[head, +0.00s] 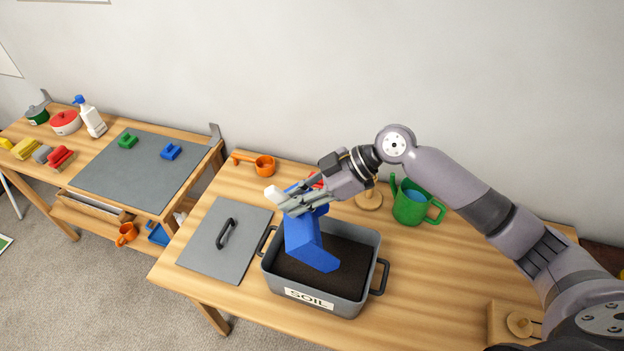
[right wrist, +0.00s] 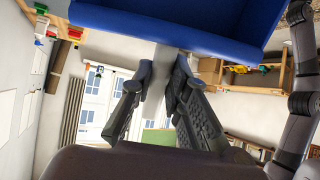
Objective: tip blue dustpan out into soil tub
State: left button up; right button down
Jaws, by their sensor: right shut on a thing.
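The blue dustpan (head: 308,243) hangs steeply tilted over the grey soil tub (head: 340,306), its broad end down near the dark soil. I cannot tell whether it touches the soil or whether anything is still in it. My right gripper (head: 290,203) is shut on the dustpan above the tub's left back part. In the right wrist view the fingers (right wrist: 160,75) close on a pale grey handle (right wrist: 158,55), with the blue pan (right wrist: 180,25) beyond. The tub, labelled SOIL, stands upright and open, filled with dark soil. My left gripper is not in view.
A grey lid (head: 205,240) lies left of the tub. An orange pot (head: 264,166), a wooden piece (head: 369,200) and a green watering can (head: 410,207) stand behind it. A red thing behind my gripper is mostly hidden.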

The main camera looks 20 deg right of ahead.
jog(key=shift+w+a+h+p, duration=0.15)
jog(key=shift+a+h+p, duration=0.3)
jog(key=shift+a, duration=0.25)
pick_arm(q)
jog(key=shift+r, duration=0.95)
pick_arm(e)
jog(key=shift+f, duration=0.25)
